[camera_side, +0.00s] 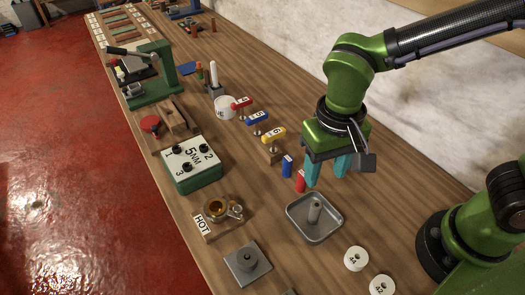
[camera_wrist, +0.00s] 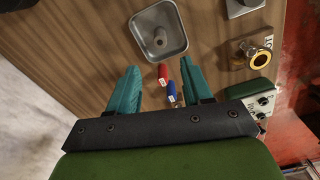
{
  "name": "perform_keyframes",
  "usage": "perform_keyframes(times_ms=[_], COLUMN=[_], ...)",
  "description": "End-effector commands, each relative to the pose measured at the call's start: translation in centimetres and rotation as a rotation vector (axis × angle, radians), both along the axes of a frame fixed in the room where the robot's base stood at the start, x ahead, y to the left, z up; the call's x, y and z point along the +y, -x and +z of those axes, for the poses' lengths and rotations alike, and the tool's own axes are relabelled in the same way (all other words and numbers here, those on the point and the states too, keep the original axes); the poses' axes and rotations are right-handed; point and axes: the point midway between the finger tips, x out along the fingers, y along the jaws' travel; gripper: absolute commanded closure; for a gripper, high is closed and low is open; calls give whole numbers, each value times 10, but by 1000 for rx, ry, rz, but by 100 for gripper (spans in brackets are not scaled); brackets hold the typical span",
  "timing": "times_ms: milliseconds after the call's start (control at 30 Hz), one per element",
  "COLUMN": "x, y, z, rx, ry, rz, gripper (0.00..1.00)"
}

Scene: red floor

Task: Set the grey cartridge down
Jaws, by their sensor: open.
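The red cartridge (camera_side: 300,181) and blue cartridge (camera_side: 287,165) stand close to my fingers. A HOT fixture (camera_side: 216,214), a green 5NM box (camera_side: 190,162) and a metal block (camera_side: 246,264) stand left of the tray. White numbered discs (camera_side: 356,258) lie to its right.

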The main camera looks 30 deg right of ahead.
Motion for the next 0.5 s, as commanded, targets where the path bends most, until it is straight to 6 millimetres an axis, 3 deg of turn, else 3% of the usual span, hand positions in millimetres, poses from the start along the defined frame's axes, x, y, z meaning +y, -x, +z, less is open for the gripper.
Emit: perform_keyframes(times_ms=[133, 233, 500], x=[-3, -20, -111], y=[-1, -6, -9], z=[13, 26, 75], rx=[-6, -44, -350], ry=[-10, -55, -223], rz=[-4, -21, -87], gripper=[50, 50, 50])
